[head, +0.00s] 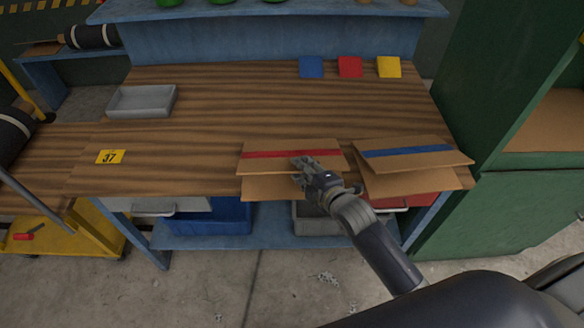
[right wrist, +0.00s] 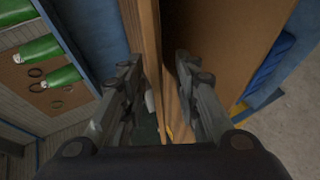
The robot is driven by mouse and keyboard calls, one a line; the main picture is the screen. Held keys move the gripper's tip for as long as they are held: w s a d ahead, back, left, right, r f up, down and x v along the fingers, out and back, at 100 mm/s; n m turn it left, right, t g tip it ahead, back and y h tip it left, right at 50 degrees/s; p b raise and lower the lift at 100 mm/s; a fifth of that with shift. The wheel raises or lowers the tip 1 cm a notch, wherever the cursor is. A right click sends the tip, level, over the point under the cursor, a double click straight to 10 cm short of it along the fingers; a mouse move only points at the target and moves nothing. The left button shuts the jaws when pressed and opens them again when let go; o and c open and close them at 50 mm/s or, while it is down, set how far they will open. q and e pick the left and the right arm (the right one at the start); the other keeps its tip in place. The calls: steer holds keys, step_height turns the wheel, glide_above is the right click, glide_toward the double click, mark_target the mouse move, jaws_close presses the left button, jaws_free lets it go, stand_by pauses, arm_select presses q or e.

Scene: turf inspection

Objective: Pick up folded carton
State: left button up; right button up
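A folded brown carton with a red stripe (head: 262,155) lies at the front edge of the workbench, its lower flap reaching past the edge. A second folded carton with a blue stripe (head: 425,150) lies to its right. Contact is unclear. My left gripper is not in view.
The wooden workbench (head: 200,135) is mostly clear behind the cartons. A grey tray (head: 142,101) and a yellow "37" tag (head: 110,157) are at left. Blue, red and yellow squares (head: 350,67) lie at the back. A green cabinet (head: 500,200) stands right; a blue bin (head: 215,215) is below.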

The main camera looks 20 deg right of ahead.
steer(key=shift+p+x, duration=0.45)
steer(key=shift+x, duration=1.9)
steer(key=shift+r, duration=0.1)
jaws_close()
